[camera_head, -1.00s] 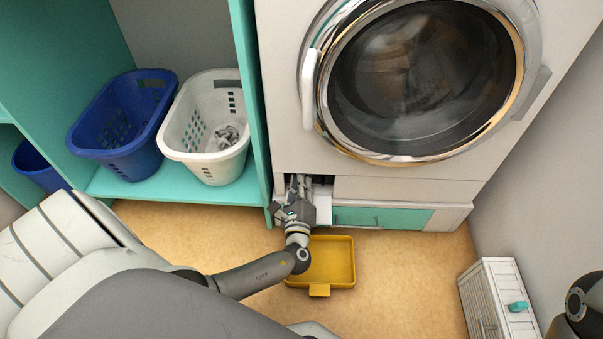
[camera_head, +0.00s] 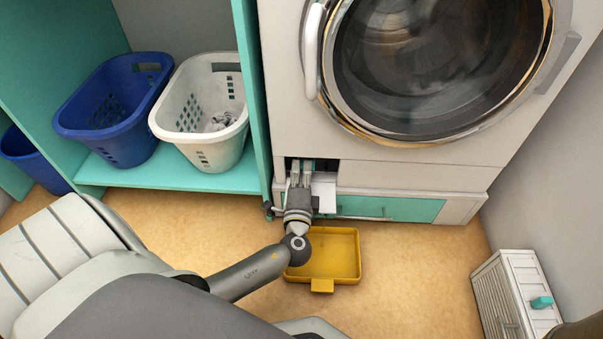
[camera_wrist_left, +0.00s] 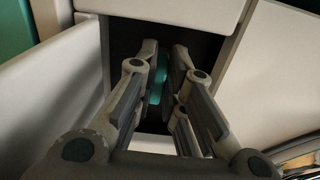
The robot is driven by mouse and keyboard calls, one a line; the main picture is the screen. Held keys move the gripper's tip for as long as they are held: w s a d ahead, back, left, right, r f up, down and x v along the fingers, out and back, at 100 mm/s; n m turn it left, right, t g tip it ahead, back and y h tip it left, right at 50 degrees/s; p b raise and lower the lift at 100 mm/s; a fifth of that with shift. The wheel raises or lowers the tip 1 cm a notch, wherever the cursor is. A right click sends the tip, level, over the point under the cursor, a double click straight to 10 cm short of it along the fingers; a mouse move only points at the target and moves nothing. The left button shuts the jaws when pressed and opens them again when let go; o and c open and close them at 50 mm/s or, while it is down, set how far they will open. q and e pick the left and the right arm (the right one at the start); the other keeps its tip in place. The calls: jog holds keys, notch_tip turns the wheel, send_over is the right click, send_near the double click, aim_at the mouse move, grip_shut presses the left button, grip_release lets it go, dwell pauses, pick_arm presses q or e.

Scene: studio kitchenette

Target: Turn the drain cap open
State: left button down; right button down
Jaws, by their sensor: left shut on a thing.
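The drain cap (camera_wrist_left: 160,82) is a small teal piece in the dark opening low on the washing machine (camera_head: 300,62), seen in the left wrist view between my fingers. My left gripper (camera_head: 301,166) reaches into this opening from the front. In the left wrist view its fingers (camera_wrist_left: 163,60) lie on both sides of the cap and are shut on it. The fingers hide much of the cap, and I cannot tell how far it is turned. My right gripper is not in view.
An open white flap (camera_head: 325,191) is beside my fingers. A yellow tray (camera_head: 340,284) lies on the floor below. Blue (camera_head: 115,130) and white (camera_head: 195,145) baskets stand on the teal shelf at left. A small white cabinet (camera_head: 503,290) stands at right.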

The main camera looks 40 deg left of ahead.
pick_arm(q)
jog(key=shift+a+n, duration=0.1)
jog(key=shift+n, duration=0.3)
jog(key=c, duration=1.5)
grip_release()
jog(key=shift+c, duration=0.2)
